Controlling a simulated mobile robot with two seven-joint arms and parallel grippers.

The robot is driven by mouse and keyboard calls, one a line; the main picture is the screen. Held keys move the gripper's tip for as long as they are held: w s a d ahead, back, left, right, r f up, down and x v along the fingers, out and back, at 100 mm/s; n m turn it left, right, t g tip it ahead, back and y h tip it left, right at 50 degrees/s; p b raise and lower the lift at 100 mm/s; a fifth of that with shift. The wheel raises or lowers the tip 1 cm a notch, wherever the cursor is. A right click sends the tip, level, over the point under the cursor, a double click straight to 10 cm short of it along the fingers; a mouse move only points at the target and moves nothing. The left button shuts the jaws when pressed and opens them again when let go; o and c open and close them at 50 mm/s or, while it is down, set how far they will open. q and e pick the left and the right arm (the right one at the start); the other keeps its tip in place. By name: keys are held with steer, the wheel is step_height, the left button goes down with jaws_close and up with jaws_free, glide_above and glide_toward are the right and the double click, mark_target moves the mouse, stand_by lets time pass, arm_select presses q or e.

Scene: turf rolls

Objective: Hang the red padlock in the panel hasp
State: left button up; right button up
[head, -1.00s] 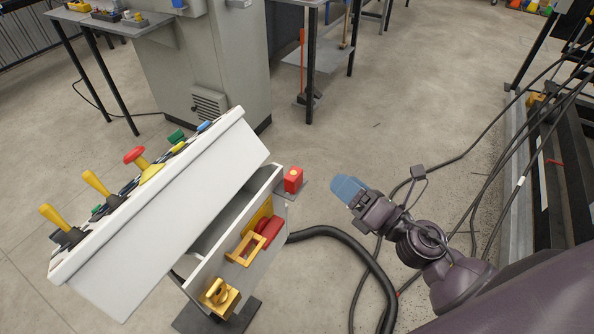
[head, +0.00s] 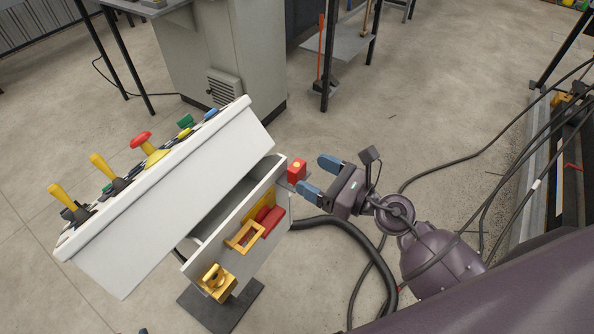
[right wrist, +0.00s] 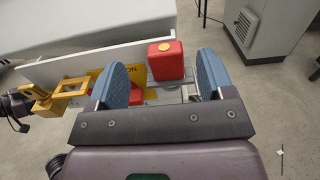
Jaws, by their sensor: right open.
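A red block with a yellow disc on top, which I take for the red padlock (head: 297,171), stands on a small grey ledge at the right end of the white panel (head: 242,258); no shackle shows clearly. It also shows in the right wrist view (right wrist: 166,62). My right gripper (head: 318,176) is open and empty, just right of the block in the head view. In the right wrist view the block appears between its blue fingers (right wrist: 163,74), beyond them. A yellow frame, probably the hasp (head: 244,237), sticks out from the panel face. My left gripper is not seen.
A red handle (head: 267,219) and a yellow fixture (head: 216,281) also project from the panel. The sloped white console (head: 190,220) with levers rises behind. A black hose (head: 350,234) curves below my right arm.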

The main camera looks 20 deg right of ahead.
mark_target(302, 169)
steer(key=x, duration=0.4)
steer(key=shift+w+f, duration=0.35)
steer(key=shift+w+a, duration=0.25)
steer(key=shift+a, duration=0.05)
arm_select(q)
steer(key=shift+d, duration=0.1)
arm_select(e)
steer(key=shift+c, duration=0.7)
steer(key=c, duration=0.9)
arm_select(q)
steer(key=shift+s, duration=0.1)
